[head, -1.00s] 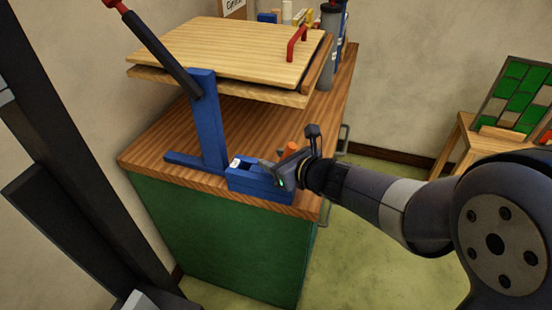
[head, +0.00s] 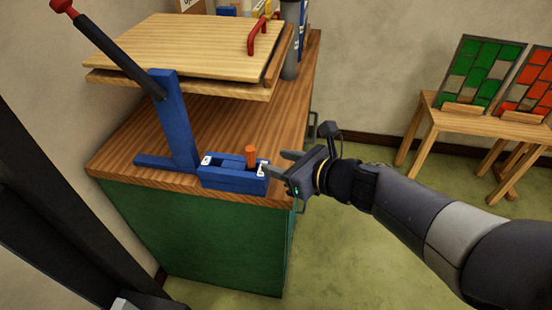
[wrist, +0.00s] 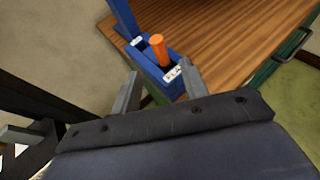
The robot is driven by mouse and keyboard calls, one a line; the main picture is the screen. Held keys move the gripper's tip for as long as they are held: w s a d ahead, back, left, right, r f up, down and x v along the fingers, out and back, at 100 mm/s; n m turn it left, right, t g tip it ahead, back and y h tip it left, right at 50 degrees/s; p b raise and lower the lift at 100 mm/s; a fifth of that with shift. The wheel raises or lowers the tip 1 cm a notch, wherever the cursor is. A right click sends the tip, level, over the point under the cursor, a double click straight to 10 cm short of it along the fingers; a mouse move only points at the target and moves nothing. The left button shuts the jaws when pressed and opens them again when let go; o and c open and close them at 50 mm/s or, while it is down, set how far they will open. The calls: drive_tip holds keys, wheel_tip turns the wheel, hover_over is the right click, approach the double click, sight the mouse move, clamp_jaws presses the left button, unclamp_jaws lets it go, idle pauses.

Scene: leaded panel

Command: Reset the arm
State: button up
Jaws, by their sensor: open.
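My gripper (head: 282,165) is open and empty in the head view, just off the right end of a blue box (head: 233,183) at the cabinet's front edge. In the wrist view, the two fingers of my gripper (wrist: 158,92) stand apart, with the blue box (wrist: 172,88) ahead of them. An orange peg (head: 251,155) stands upright in the box's slot; it also shows in the wrist view (wrist: 158,48). White labels sit at the box's two ends, their lettering only partly readable.
A blue post (head: 175,125) with a long black lever (head: 118,55) stands on the wooden cabinet top (head: 215,120) beside a raised wooden board (head: 180,45). A drawer handle (head: 312,130) juts from the cabinet's right side. Stained panels (head: 480,75) stand on a side table. Open floor lies between.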

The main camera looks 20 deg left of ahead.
sight(251, 149)
drive_tip(key=b+x, duration=0.1)
drive_tip(key=x, duration=1.1)
drive_tip(key=shift+w+a, duration=0.1)
drive_tip(key=shift+s+d+r+p, duration=0.2)
drive_tip(key=shift+d+r, duration=0.3)
drive_tip(key=shift+r, duration=0.4)
drive_tip(key=shift+s+d+r+p, duration=0.1)
drive_tip(key=shift+s+d+r, duration=0.15)
drive_tip(key=shift+d+r, duration=0.45)
drive_tip(key=shift+a+r, duration=0.2)
drive_tip(key=shift+a, duration=0.05)
